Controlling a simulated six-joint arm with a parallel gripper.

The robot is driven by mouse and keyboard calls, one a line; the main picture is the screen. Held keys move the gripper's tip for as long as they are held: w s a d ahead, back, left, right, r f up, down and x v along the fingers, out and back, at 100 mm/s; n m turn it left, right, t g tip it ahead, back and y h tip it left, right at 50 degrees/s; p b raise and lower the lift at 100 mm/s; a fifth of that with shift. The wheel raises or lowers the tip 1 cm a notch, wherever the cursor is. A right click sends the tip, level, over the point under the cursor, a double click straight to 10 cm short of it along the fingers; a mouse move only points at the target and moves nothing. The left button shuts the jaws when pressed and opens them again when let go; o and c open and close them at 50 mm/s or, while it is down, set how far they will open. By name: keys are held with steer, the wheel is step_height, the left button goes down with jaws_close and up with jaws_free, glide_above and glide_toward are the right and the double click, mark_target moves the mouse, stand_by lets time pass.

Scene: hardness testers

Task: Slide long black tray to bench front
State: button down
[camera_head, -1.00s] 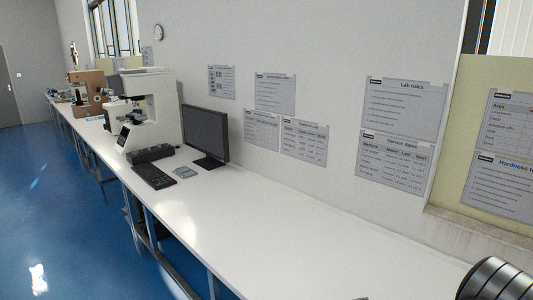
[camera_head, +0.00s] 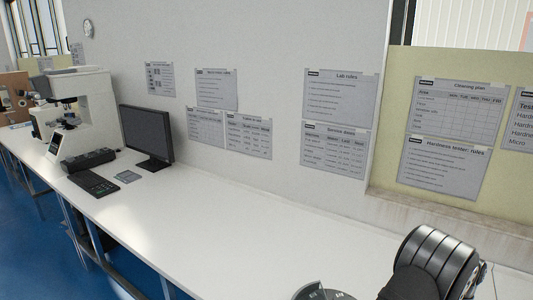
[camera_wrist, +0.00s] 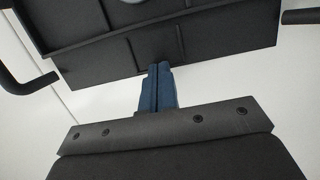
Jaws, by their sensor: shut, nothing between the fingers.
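The long black tray (camera_wrist: 90,55) fills the upper part of the wrist view, with thin dividers across its inside. Black bar handles stick out at its left end (camera_wrist: 28,84) and right end (camera_wrist: 301,17). The blue fingers of my gripper (camera_wrist: 158,68) are shut and empty. Their tips overlap the tray's near edge in the picture, around its middle. I cannot tell whether they touch it. The tray's far side is cut off by the frame. The tray does not show in the head view.
The white bench (camera_head: 190,215) runs along the wall, and its middle is clear. A monitor (camera_head: 147,135), keyboard (camera_head: 93,183), black control box (camera_head: 88,160), small grey pad (camera_head: 128,176) and hardness tester (camera_head: 80,105) stand to the left. A round grey light patch (camera_wrist: 130,1) shows at the tray's top.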

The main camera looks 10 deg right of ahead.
steer(key=shift+s+a, duration=2)
steer(key=shift+s+a, duration=2.45)
steer(key=shift+s, duration=0.05)
steer(key=shift+a, duration=0.1)
steer(key=shift+w+d, duration=0.4)
steer(key=shift+d, duration=0.05)
step_height(320, 180, up, 11)
